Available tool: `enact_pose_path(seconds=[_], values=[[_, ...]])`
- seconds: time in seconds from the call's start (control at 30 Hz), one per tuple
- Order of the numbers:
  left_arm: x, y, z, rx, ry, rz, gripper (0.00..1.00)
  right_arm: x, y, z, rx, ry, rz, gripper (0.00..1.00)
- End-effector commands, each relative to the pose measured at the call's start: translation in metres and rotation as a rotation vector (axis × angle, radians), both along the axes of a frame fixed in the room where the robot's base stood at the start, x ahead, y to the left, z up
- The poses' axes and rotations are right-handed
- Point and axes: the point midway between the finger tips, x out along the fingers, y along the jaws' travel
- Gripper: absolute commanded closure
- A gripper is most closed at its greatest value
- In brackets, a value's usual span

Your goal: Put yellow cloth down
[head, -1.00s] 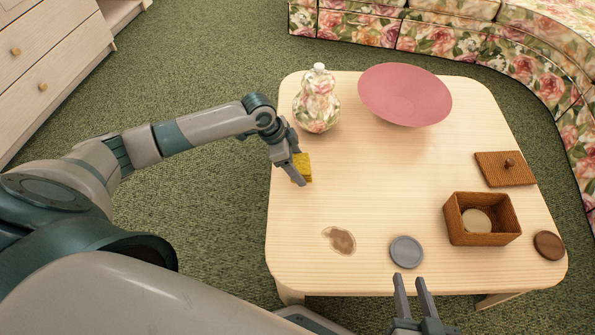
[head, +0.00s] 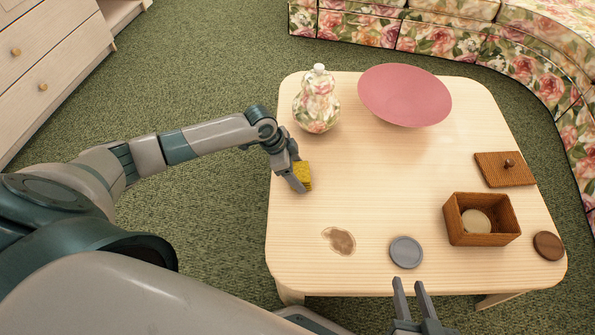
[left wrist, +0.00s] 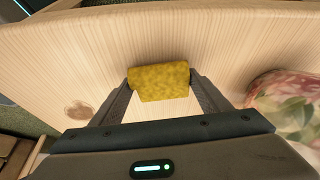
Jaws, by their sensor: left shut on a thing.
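The yellow cloth (head: 303,174) is a small folded block at the left side of the light wooden table (head: 375,180). My left gripper (head: 301,180) is shut on it. In the left wrist view the cloth (left wrist: 160,81) sits between the two fingertips, with the tabletop behind it. I cannot tell whether the cloth touches the table. My right gripper (head: 412,286) is at the table's front edge, its fingers apart and nothing between them.
A brown stain (head: 339,240) lies on the table, left of a grey disc (head: 406,252). A wicker box (head: 482,236), its lid (head: 504,169) and a brown disc (head: 548,245) are at the right. A floral jar (head: 317,104) and pink bowl (head: 404,98) stand behind. The table's middle is clear.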

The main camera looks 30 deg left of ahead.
Motion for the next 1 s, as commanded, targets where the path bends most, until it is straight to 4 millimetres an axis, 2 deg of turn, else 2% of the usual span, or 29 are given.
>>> enact_pose_path(seconds=[0.6,0.63,0.7,1.0], values=[[-0.001,0.0,-0.014,0.002,0.001,0.0,0.55,0.001,0.0,0.0,0.001,-0.004,0.001,0.69],[-0.001,0.0,-0.015,0.002,0.001,0.0,0.28,0.001,0.0,0.0,0.001,-0.004,0.001,0.69],[-0.001,0.0,-0.016,0.002,0.002,0.0,0.12,0.001,0.0,0.0,0.001,-0.004,0.001,0.69],[-0.006,-0.003,-0.019,0.0,0.013,-0.003,0.12,0.001,0.0,-0.001,0.0,-0.004,0.0,0.69]])
